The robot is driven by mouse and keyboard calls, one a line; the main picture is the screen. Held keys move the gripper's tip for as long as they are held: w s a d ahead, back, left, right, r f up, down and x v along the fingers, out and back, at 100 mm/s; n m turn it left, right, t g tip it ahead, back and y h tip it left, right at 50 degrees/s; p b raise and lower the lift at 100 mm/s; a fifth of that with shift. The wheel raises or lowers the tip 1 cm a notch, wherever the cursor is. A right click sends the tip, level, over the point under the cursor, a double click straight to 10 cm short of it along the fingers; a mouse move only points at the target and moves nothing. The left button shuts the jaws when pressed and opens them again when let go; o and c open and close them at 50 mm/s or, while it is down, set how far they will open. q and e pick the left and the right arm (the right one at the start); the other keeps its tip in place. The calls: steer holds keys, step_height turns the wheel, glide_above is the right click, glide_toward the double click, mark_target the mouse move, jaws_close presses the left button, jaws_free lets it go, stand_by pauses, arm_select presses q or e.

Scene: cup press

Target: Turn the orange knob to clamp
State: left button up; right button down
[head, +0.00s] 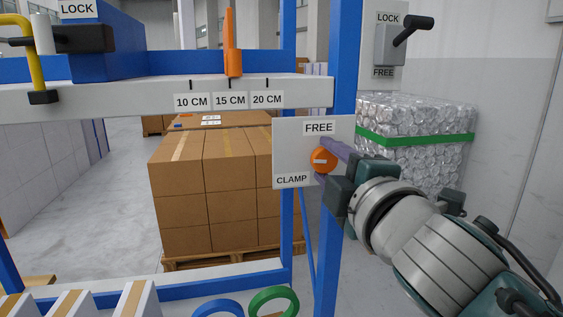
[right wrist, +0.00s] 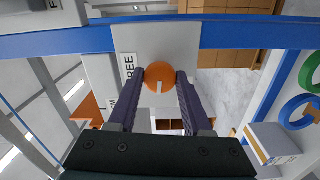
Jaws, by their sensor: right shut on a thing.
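The orange knob (head: 323,160) is round with a pale pointer mark. It sits on a white plate (head: 291,150) labelled FREE at the top and CLAMP at the lower left. In the head view the mark lies nearly level, pointing neither at FREE nor straight at CLAMP. My left gripper is not in view.
A blue post (head: 344,60) stands behind the plate. A lever box (head: 390,45) labelled LOCK and FREE is above right. A white beam (head: 140,92) carries an orange pointer (head: 232,55) at the 15 CM label. Green (head: 273,301) and blue rings lie below.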

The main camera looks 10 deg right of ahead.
steer(key=shift+n, duration=0.6)
steer(key=shift+c, duration=1.7)
jaws_free()
steer(key=shift+s, duration=0.1)
steer(key=s+b, duration=0.2)
steer(key=s, duration=0.7)
steer(key=shift+s+d, duration=0.15)
steer(key=shift+s, duration=0.25)
